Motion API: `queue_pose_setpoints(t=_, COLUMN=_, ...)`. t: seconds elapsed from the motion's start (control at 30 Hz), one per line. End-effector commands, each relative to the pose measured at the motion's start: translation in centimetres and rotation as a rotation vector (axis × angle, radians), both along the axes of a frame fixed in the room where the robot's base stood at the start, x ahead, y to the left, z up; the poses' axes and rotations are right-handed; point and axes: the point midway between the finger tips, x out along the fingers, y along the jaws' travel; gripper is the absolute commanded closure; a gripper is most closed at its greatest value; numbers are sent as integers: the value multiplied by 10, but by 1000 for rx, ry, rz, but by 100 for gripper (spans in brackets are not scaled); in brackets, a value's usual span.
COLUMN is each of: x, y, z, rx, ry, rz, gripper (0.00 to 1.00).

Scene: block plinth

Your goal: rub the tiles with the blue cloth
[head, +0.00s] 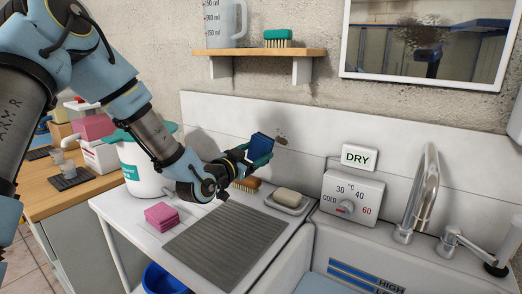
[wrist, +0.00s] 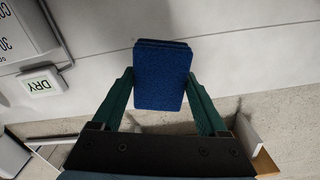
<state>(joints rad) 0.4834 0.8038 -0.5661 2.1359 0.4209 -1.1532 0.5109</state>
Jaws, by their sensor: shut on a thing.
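The blue cloth (head: 260,145), a thick folded pad, is held upright at the white wall tiles (head: 225,112), just left of a brown smudge (head: 281,140). My gripper (head: 253,156) is shut on it. In the wrist view the cloth (wrist: 162,75) sits between the two green fingers of my gripper (wrist: 161,88), with the pale tiles (wrist: 245,65) behind it. I cannot tell whether the cloth touches the tiles. The tile surface directly behind the cloth is hidden.
Below are a wooden brush (head: 246,184), soap (head: 288,197) in a dish, a grey ribbed mat (head: 223,242) and pink cloths (head: 161,216). A white bucket (head: 143,170) stands left. A DRY sign (head: 359,158), dial box (head: 352,196) and tap (head: 426,185) stand right. A shelf (head: 253,53) hangs above.

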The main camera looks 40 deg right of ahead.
Motion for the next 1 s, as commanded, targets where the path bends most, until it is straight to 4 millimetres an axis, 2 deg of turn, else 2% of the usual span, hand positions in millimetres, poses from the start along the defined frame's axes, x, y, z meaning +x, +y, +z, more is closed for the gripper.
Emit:
queue_pose_setpoints(t=0.53, x=12, y=-48, z=1, rx=-1, ry=2, rz=0, gripper=86)
queue_pose_setpoints(t=1.0, x=14, y=-55, z=0, rx=1, ry=1, rz=-1, gripper=86)
